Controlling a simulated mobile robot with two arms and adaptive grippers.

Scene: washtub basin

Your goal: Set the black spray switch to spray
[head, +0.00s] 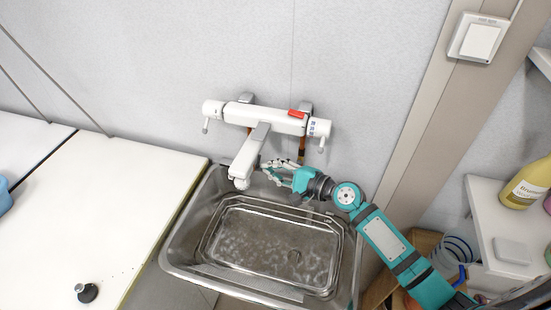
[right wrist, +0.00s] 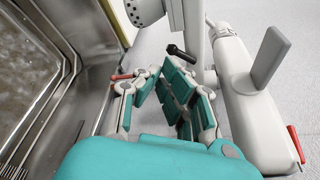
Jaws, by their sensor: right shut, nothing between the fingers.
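A white wall-mounted faucet (head: 262,118) has a spout (head: 250,150) reaching out over the sink. The black spray switch (head: 227,162) shows as a small dark tip at the left of the spout's end. In the right wrist view the black switch (right wrist: 181,51) sticks out sideways from the white spout, near the perforated outlet (right wrist: 147,10). My right gripper (head: 266,168) is just right of the spout's end, above the sink's back edge. In the right wrist view its fingertips (right wrist: 160,74) are together and empty, just short of the switch, with no clear contact. My left gripper is not in view.
Handles sit at both faucet ends, with a red button (head: 297,114) near the right one. A white counter (head: 110,200) lies left. A shelf with a yellow bottle (head: 524,184) stands right.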

